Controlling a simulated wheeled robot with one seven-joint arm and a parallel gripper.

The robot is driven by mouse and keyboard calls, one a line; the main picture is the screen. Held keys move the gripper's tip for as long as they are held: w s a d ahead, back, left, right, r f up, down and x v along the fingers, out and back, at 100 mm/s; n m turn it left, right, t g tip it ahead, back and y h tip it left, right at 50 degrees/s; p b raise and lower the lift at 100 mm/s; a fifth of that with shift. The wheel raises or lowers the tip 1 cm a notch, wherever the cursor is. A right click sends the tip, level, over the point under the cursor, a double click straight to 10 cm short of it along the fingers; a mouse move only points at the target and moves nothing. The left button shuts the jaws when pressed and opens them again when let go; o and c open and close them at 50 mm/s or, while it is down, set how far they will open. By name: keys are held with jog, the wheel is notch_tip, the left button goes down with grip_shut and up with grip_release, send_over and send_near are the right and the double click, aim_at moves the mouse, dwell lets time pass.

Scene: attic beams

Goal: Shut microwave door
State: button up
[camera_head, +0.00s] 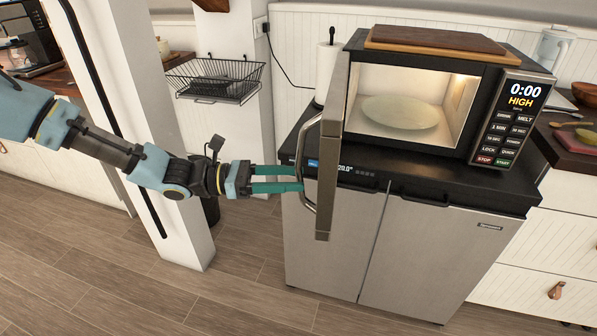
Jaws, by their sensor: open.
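The microwave (510,75) stands on top of a low steel cabinet-like appliance, its lit inside showing a round plate (400,111). Its door (332,145) is swung wide open on the left side, standing out toward me and seen nearly edge-on. The curved door handle (303,165) is on the door's left, outer face. My gripper (302,179) comes in from the left, with its green fingers pointing right and their tips at the handle. The fingers look parted, with a narrow gap between them. I cannot tell whether they touch the handle.
The steel appliance (420,245) has two doors and a black top. A white post (180,225) stands behind my arm, with a wire basket (215,78) beyond it. A wooden board (436,40) lies on the microwave. Wooden floor (235,285) is free in front.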

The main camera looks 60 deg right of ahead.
jog(key=shift+x, duration=0.95)
grip_shut()
jog(key=shift+s, duration=0.1)
dwell(0.7)
